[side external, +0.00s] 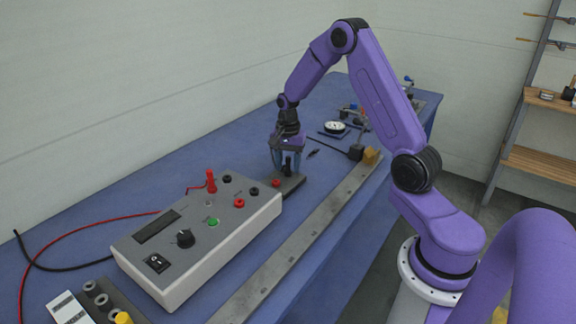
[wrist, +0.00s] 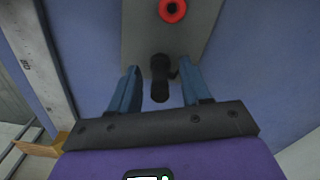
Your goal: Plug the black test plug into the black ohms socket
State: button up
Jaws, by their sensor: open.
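The black test plug (wrist: 160,78) stands in a small grey holder plate (wrist: 200,30) on the blue bench; it also shows in the side view (side external: 287,171). My gripper (wrist: 162,90) is open, pointing down, with its blue fingers on either side of the plug and gaps between. In the side view my gripper (side external: 287,160) is low over the plate. The grey test box (side external: 160,265) has two black sockets, one at the back (side external: 227,178) and one near its right edge (side external: 253,191). I cannot read which is for ohms.
A red plug (side external: 211,180) stands upright on the box, and a red socket (side external: 239,202) is nearer the front. A red ring (wrist: 173,10) is on the holder plate. A metal rail (side external: 310,225) runs along the bench front. A dial gauge (side external: 334,127) lies behind.

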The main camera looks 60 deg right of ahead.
grip_shut()
jog(key=shift+r, duration=0.8)
jog(key=s+a+r, duration=0.5)
jog(key=s+r, duration=0.6)
jog(key=s, duration=0.2)
jog(key=w+a, duration=0.6)
jog(key=w, duration=0.4)
jog(key=w+a, duration=0.7)
jog(key=w, duration=0.3)
jog(key=shift+w+r, duration=0.3)
jog(key=shift+w, duration=0.05)
